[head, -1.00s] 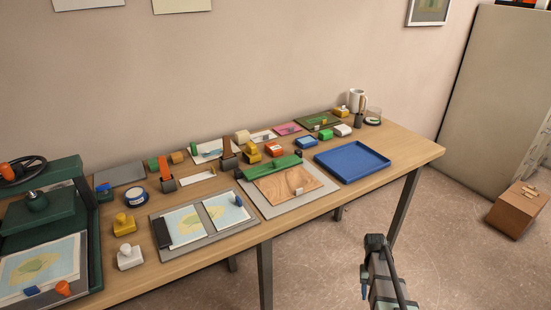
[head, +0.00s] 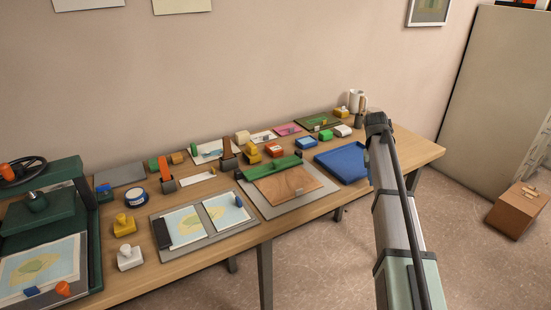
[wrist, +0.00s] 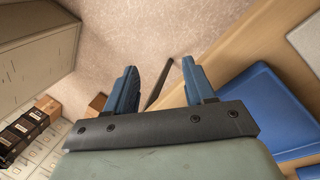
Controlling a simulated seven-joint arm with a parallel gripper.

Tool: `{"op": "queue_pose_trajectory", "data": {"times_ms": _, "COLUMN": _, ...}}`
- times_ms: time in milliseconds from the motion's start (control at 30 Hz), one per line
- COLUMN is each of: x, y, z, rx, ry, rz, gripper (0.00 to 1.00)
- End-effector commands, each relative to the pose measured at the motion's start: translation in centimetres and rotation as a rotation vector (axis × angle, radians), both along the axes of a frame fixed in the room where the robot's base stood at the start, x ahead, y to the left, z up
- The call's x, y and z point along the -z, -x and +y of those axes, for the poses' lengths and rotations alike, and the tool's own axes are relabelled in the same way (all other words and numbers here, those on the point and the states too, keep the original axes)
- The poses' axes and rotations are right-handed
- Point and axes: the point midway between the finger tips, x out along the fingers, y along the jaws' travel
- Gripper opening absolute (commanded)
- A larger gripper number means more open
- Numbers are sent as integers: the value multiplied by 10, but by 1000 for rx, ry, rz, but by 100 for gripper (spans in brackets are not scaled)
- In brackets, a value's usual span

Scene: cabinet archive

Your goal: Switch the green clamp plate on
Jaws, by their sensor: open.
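The green clamp plate (head: 272,167) is a long green bar in the head view. It lies along the back edge of a brown wooden board on a light grey base sheet, near the middle of the table. Whether it is switched on cannot be told from its look. My gripper (wrist: 160,82) is open and empty in the wrist view, its two blue fingers apart above the floor beside the table edge. The clamp plate is not in the wrist view. In the head view my arm rises in front of the table's right part, well to the right of the clamp plate.
A blue tray (head: 341,163) lies right of the clamp board, partly behind my arm; it also shows in the wrist view (wrist: 255,110). Stamps and small blocks crowd the table's back. A dark green press (head: 40,215) stands at left.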

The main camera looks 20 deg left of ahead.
Motion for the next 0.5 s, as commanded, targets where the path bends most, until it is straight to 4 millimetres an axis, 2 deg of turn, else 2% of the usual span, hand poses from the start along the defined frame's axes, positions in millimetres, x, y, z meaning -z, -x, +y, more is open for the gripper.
{"op": "queue_pose_trajectory", "data": {"times_ms": 33, "x": -24, "y": -16, "z": 24, "rx": -27, "ry": -12, "rz": -15, "gripper": 54}}
{"op": "queue_pose_trajectory", "data": {"times_ms": 133, "x": -59, "y": -32, "z": 85, "rx": -102, "ry": -53, "rz": -27, "gripper": 54}}
{"op": "queue_pose_trajectory", "data": {"times_ms": 267, "x": -86, "y": -41, "z": 166, "rx": -206, "ry": -111, "rz": -30, "gripper": 54}}
{"op": "queue_pose_trajectory", "data": {"times_ms": 300, "x": -93, "y": -41, "z": 191, "rx": -239, "ry": -130, "rz": -29, "gripper": 54}}
{"op": "queue_pose_trajectory", "data": {"times_ms": 400, "x": -111, "y": -40, "z": 251, "rx": -317, "ry": -174, "rz": -26, "gripper": 54}}
{"op": "queue_pose_trajectory", "data": {"times_ms": 500, "x": -126, "y": -35, "z": 302, "rx": -382, "ry": -211, "rz": -21, "gripper": 54}}
